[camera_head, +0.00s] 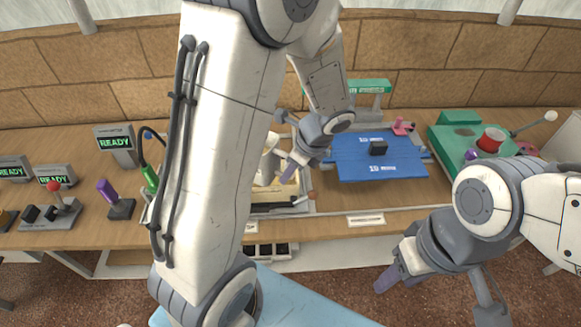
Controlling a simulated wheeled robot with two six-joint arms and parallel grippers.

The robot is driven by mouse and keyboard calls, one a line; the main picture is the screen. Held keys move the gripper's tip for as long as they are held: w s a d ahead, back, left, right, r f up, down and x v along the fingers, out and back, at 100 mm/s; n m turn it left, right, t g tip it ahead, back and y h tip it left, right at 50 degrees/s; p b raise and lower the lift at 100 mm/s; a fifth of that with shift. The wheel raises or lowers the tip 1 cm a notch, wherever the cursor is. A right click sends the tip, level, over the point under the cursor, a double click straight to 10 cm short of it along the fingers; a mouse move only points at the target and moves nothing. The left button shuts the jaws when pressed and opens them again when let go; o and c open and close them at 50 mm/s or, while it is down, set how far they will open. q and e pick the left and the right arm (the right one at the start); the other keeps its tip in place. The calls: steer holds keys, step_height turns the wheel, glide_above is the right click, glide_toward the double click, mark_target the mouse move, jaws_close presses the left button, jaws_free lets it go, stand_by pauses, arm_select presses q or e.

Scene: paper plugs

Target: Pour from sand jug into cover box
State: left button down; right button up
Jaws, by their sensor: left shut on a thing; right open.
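A pale, jug-like vessel (269,160), which looks like the sand jug, is at the centre, partly hidden behind my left arm. My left gripper (291,168) points down beside it and is shut on it, though the contact is hard to make out. Below them is a low grey box with a sand-coloured inside (286,191), which may be the cover box. My arm hides its left part. I cannot tell whether the jug is tilted or whether anything flows. My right gripper (388,277) is open and empty, in front of the table's front edge.
A green board (450,150) with a red cup (491,139) is further right. Joysticks, a purple-handled lever (108,191) and READY displays (115,143) stand at left.

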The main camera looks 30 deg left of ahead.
arm_select(q)
steer(key=p, duration=0.1)
steer(key=h+p, duration=0.1)
steer(key=p, duration=0.1)
steer(key=shift+d+f+h, duration=0.15)
steer(key=shift+d+h, duration=0.15)
steer(key=shift+f, duration=0.4)
steer(key=shift+r, duration=0.1)
steer(key=shift+d+r+h, duration=0.25)
steer(key=shift+r+h, duration=0.05)
steer(key=shift+d+r, duration=0.1)
steer(key=shift+r, duration=0.15)
steer(key=shift+r+h, duration=0.25)
steer(key=shift+h, duration=0.25)
